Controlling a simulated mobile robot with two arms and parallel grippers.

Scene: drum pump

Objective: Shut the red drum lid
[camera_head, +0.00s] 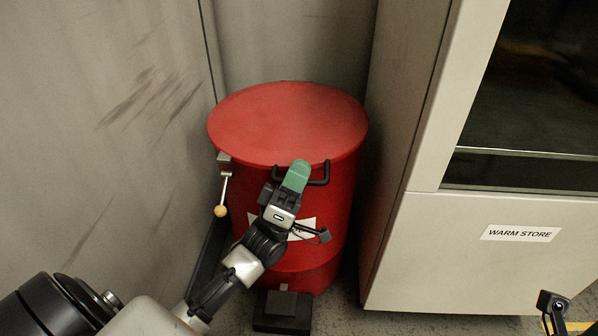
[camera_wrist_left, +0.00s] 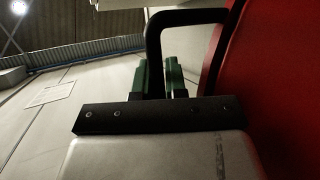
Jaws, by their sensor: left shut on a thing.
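The red drum lid (camera_head: 290,118) lies across the top of the red drum (camera_head: 338,215) and looks level in the head view. I cannot tell whether a small gap is left under its rim. A black loop handle (camera_head: 325,175) sticks out at the lid's front. My left gripper (camera_head: 297,177) has green fingers and is at this handle. In the left wrist view, the green fingers (camera_wrist_left: 157,78) are on both sides of one leg of the handle (camera_wrist_left: 190,17), shut on it. Part of what seems my right gripper (camera_head: 553,303) shows at the bottom right; its jaws are unclear.
A lever with a yellow knob (camera_head: 220,211) hangs at the drum's left side. A grey wall (camera_head: 110,120) stands close on the left. A cabinet marked WARM STORE (camera_head: 460,270) stands close on the right. A black pedal (camera_head: 282,311) is at the drum's foot.

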